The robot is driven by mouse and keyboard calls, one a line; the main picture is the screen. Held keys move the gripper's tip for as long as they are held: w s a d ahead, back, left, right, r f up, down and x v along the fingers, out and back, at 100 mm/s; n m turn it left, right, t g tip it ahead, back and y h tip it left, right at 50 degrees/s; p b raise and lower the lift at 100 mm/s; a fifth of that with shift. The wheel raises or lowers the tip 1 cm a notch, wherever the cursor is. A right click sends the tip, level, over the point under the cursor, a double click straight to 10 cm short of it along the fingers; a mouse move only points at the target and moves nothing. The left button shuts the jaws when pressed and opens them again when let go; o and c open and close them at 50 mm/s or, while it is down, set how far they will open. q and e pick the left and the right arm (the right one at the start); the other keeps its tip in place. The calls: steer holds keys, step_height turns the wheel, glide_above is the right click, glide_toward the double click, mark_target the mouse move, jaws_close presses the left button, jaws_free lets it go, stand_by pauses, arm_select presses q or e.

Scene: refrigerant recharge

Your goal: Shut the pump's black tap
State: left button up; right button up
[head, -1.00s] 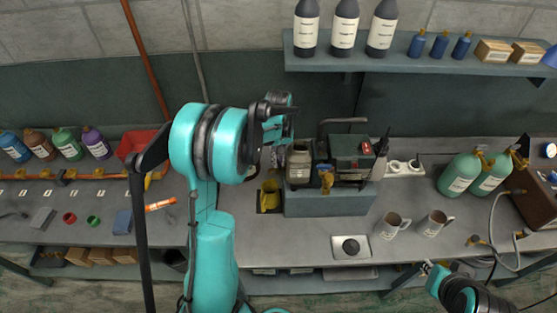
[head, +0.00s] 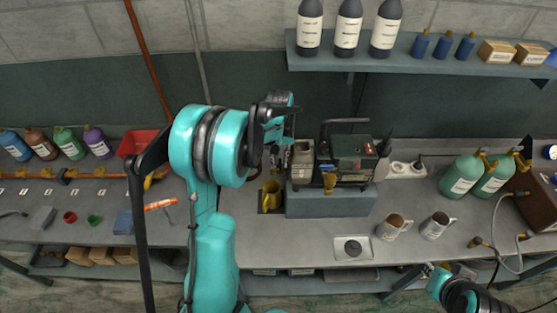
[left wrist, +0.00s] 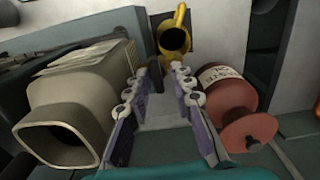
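The pump (head: 345,160) sits on a grey block (head: 335,203) on the bench, dark green with a black handle. Its beige box-shaped part (left wrist: 75,105) with a square opening fills the left of the left wrist view. My left gripper (head: 282,150) is beside the pump's left side in the head view. In the left wrist view the left gripper (left wrist: 160,85) has its fingers apart with nothing clearly between them. A small dark part (left wrist: 151,78) lies just beyond the left fingertip; I cannot tell whether it is the black tap. My right gripper (head: 430,268) is low at the right, its fingers too small to judge.
A yellow jug (head: 271,195) stands left of the grey block; it also shows ahead in the left wrist view (left wrist: 175,40). A reddish labelled bottle (left wrist: 228,95) is close to the right finger there. Two mugs (head: 392,228) and a scale (head: 352,248) are at the front.

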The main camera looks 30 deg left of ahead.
mark_target(281, 163)
arm_select(q)
steer(key=shift+w+d, duration=0.15)
step_height(281, 163, up, 6)
steer(key=p, duration=0.3)
steer(key=shift+d+f, duration=0.15)
steer(key=shift+f, duration=0.05)
step_height(281, 163, up, 4)
steer(key=p, duration=0.2)
steer(key=shift+f+p, duration=0.25)
steer(key=shift+p, duration=0.05)
